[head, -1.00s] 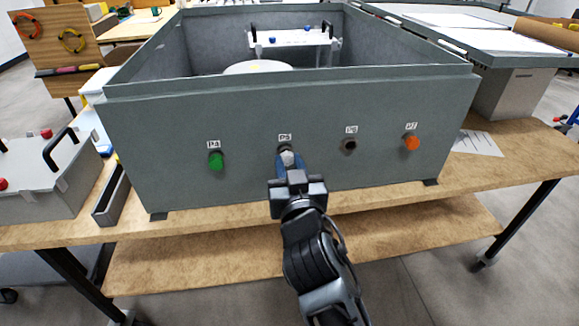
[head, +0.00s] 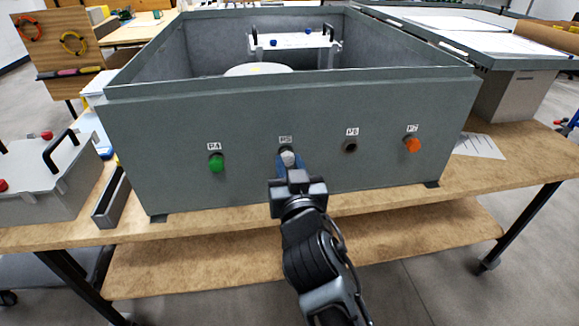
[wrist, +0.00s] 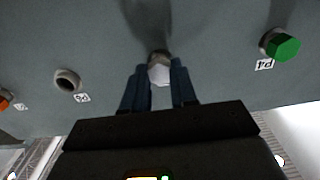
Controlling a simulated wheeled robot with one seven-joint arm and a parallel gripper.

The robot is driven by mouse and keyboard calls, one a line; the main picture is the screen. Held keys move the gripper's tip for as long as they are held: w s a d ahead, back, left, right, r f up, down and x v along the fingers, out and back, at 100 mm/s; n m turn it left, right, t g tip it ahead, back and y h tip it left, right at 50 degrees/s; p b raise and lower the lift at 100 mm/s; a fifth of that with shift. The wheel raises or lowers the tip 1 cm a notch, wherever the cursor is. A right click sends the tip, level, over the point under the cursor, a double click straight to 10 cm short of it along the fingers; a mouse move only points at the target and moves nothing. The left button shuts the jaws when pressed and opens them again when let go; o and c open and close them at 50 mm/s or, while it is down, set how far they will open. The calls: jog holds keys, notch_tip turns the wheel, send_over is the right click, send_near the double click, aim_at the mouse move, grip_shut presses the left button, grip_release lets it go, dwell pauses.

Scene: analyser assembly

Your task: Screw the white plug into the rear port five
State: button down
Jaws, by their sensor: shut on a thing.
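The white plug (wrist: 158,73) sits between the two fingers of my gripper (wrist: 158,92) in the wrist view, and its far end is at the port on the grey wall. In the head view the plug (head: 288,158) shows just below the P5 label (head: 285,139). My gripper (head: 287,164) is shut on the plug, close in front of the wall. The port P5 itself is mostly hidden behind the plug, so I cannot tell how deep the plug sits.
A green plug (head: 216,162) is in P4 and an orange plug (head: 412,144) is in P7. Port P6 (head: 350,146) is an open hole. The grey analyser housing (head: 180,120) stands on a wooden table (head: 375,199). A grey lidded box (head: 40,185) is at the left.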

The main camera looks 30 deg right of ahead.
jog(key=shift+f+m+b, duration=0.2)
jog(key=shift+m+b, duration=0.6)
jog(key=shift+m, duration=0.4)
jog(key=m, duration=0.3)
jog(key=shift+r, duration=0.2)
jog(key=m, duration=0.3)
jog(key=shift+r+m, duration=0.1)
jog(key=shift+m, duration=0.2)
jog(key=m+p, duration=0.1)
jog(key=m, duration=0.3)
jog(key=shift+r+p, duration=0.15)
jog(key=shift+p, duration=0.25)
jog(key=m+p, duration=0.2)
jog(key=m, duration=0.4)
jog(key=shift+m+p, duration=0.3)
jog(key=shift+p, duration=0.1)
jog(key=m+p, duration=0.1)
jog(key=m, duration=0.3)
jog(key=c, duration=1)
grip_release()
jog(key=shift+a, duration=0.1)
